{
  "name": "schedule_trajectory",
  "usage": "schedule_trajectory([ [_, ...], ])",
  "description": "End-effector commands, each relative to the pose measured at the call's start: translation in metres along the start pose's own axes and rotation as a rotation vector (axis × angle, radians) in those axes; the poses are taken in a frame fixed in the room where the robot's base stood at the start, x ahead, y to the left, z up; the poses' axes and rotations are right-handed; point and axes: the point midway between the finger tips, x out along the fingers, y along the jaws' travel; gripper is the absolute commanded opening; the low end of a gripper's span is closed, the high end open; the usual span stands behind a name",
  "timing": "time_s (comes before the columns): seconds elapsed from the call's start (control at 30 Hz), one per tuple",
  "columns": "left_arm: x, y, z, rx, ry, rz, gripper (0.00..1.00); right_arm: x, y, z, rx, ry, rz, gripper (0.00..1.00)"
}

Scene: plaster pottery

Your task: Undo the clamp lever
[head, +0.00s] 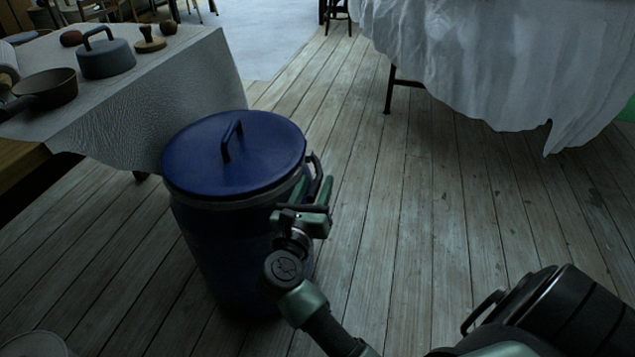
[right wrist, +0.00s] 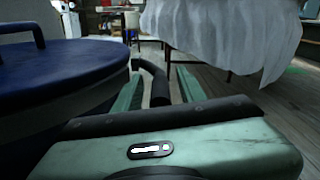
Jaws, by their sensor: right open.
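A blue drum (head: 225,245) stands upright on the floor, with a blue lid (head: 200,160) on it that has an arched handle (head: 232,140). The dark clamp lever (head: 316,168) sits at the rim on the drum's right side. In the right wrist view the black lever (right wrist: 157,82) lies between the two green fingers. My right gripper (head: 319,194) is open beside the rim, with its fingers on either side of the lever; I cannot tell whether they touch it. The lid also fills the left of the wrist view (right wrist: 55,75). My left gripper is not in view.
A cloth-covered table (head: 150,110) with a pan (head: 48,88), a grey lidded pot (head: 106,58) and small items stands at the upper left, close behind the drum. A white-draped table (head: 490,60) stands at the upper right. The plank floor (head: 440,210) between is clear.

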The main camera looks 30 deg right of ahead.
Motion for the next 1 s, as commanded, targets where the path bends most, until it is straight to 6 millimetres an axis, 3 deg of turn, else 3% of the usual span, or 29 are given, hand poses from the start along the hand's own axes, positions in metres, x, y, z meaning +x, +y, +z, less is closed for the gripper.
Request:
schedule_trajectory([
  [0.2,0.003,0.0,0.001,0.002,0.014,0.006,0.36,0.018,0.0,-0.001,-0.002,0.0,-0.001,0.41],
  [0.47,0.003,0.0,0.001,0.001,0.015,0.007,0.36,0.019,0.0,0.0,-0.002,0.0,0.0,0.41],
  [0.6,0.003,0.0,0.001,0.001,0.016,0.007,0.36,0.019,0.0,0.0,-0.002,0.0,-0.001,0.02],
  [1.0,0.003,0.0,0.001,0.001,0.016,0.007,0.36,0.019,-0.002,0.0,-0.003,0.0,-0.005,0.0],
])
